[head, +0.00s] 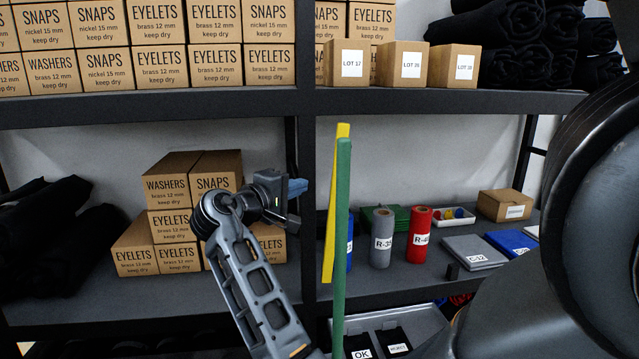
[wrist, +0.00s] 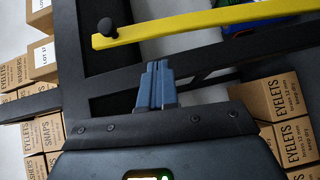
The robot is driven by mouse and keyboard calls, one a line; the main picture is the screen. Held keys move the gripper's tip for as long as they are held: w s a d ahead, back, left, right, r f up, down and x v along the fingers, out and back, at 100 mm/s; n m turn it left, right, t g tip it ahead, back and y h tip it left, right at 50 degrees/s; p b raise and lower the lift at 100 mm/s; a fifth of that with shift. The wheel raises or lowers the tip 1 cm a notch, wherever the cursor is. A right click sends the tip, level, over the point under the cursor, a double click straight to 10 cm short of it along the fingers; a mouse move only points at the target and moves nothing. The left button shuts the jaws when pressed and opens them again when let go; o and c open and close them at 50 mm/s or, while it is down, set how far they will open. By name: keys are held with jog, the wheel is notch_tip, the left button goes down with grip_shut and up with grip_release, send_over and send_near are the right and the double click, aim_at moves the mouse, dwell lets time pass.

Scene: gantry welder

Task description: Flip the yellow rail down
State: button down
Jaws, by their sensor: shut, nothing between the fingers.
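The yellow rail (head: 331,220) stands nearly upright in the head view, leaning slightly, partly behind a green post (head: 343,240). In the wrist view the yellow rail (wrist: 200,24) crosses the top of the picture, with a dark round knob near its left end. My gripper (head: 297,188) is left of the rail in the head view, at about the middle of its height. In the wrist view its blue fingers (wrist: 157,84) are together and empty, pointing toward the rail. A gap shows between fingertips and rail there; the depth between them is hard to tell.
Dark shelving (head: 200,106) stands behind, with stacked cardboard boxes (head: 175,225) behind my arm. Grey and red rolls (head: 419,232), a white tray and flat packs lie on the shelf to the right. A bin with dark pouches is low, beside the green post.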

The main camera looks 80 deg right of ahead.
jog(key=shift+r, duration=0.1)
jog(key=p+x, duration=0.2)
jog(key=x, duration=0.8)
dwell(0.4)
jog(key=s, duration=0.1)
jog(key=s+d, duration=0.1)
jog(key=s+p, duration=0.1)
jog(key=s, duration=0.1)
jog(key=shift+d, duration=0.35)
